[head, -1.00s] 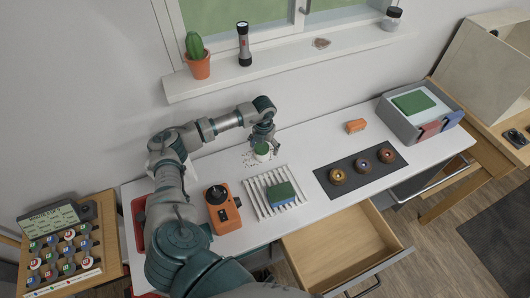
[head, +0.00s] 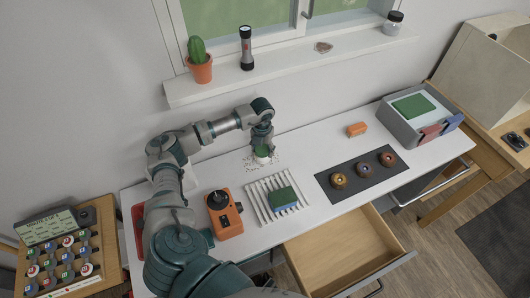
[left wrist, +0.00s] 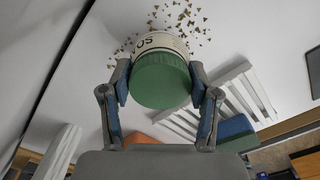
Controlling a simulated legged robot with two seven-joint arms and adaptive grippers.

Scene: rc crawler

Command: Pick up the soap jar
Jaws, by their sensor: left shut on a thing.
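The soap jar (head: 262,153) is white with a green lid and stands on the white counter near the wall, amid small dark flecks. In the left wrist view the jar (left wrist: 160,75) shows its green lid toward the camera and part of a label with dark letters. My left gripper (head: 262,147) is over the jar from above, its fingers shut on the jar's two sides at the lid end. I cannot tell whether the jar is clear of the counter. My right gripper is not in view.
A slatted white rack (head: 263,205) with a green-and-blue sponge (head: 282,197) lies in front of the jar. An orange device (head: 224,214) stands left of it. A dark mat (head: 372,184) with brown rings is to the right. A drawer (head: 340,245) is open below. The windowsill (head: 290,73) overhangs behind.

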